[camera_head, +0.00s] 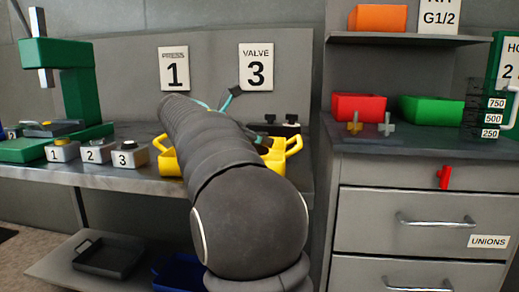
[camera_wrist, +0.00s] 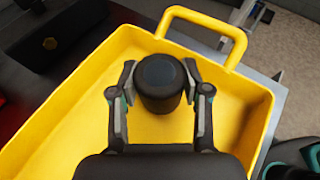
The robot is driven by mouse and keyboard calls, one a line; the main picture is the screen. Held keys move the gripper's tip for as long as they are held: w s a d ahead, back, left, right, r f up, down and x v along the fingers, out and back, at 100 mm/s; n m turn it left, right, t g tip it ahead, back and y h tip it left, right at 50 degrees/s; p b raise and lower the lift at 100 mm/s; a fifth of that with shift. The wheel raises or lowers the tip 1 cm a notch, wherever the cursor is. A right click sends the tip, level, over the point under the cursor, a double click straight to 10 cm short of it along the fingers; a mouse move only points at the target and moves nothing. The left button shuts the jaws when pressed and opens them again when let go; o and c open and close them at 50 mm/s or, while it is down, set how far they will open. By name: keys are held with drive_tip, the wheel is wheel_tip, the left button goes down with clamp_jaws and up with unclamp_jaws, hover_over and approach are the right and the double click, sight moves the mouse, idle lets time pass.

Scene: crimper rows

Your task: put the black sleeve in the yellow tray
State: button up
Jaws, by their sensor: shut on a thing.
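The yellow tray (camera_wrist: 244,116) fills much of the wrist view, with a raised handle at its far end. In the head view the yellow tray (camera_head: 294,146) stands on the bench, mostly hidden behind my arm. My gripper (camera_wrist: 159,86) is over the tray's inside, with one finger on each side of the black sleeve (camera_wrist: 158,76). The gripper is shut on the sleeve, which looks upright. I cannot tell whether the sleeve touches the tray floor. The sleeve is hidden in the head view.
Numbered grey blocks (camera_head: 95,151) and a green press (camera_head: 70,90) stand on the bench to the left. A drawer cabinet (camera_head: 420,215) at the right carries a red bin (camera_head: 358,106) and a green bin (camera_head: 431,110). A dark block (camera_wrist: 50,40) lies beside the tray.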

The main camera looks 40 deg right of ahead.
drive_tip(key=shift+f, duration=1.05)
drive_tip(key=shift+f, duration=0.15)
drive_tip(key=o, duration=1.1)
drive_tip(key=shift+o, duration=0.2)
drive_tip(key=shift+a+r, duration=0.1)
drive_tip(key=shift+r, duration=0.1)
drive_tip(key=p+v, duration=0.1)
drive_tip(key=v, duration=1)
drive_tip(key=shift+w+a+r, duration=0.1)
drive_tip(key=shift+a+r, duration=0.15)
drive_tip(key=shift+a, duration=0.1)
